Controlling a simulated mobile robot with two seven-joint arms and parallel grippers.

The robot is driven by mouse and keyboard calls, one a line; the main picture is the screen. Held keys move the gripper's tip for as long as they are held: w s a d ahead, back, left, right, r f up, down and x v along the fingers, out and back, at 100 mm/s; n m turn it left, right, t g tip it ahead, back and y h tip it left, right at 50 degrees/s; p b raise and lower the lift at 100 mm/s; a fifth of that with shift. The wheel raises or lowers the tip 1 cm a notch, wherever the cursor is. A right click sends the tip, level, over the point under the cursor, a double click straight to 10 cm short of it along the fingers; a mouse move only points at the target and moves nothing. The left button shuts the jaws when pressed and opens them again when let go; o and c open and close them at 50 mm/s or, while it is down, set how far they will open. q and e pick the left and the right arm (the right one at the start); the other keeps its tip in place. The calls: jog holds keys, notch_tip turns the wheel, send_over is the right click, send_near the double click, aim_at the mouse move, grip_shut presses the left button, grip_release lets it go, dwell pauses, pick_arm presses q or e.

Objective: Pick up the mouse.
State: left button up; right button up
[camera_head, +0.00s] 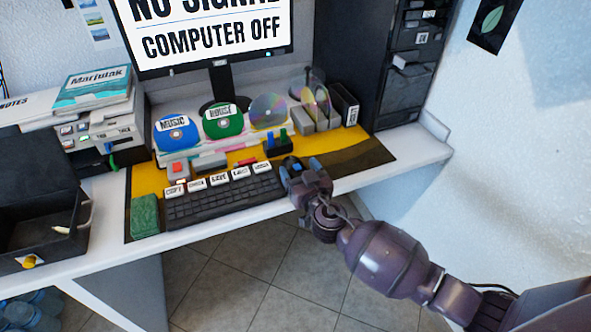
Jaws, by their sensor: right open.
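My right gripper (302,166) reaches in from the lower right. It is open, its blue-tipped fingers over the desk mat just right of the keyboard (225,199). I cannot make out a mouse clearly; the gripper covers the spot beside the keyboard, and anything between or under its fingers is hidden. My left gripper is not in view.
The white desk (110,205) carries a yellow and dark mat (365,155), labelled discs, a monitor (210,35) and a green block (144,215). A dark open box (45,235) stands at left. A dark cabinet (405,85) stands behind. The desk's right end is clear.

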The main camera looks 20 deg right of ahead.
jog(key=shift+w, duration=0.15)
jog(key=shift+c, duration=0.4)
jog(key=c, duration=0.6)
jog(key=shift+o, duration=0.2)
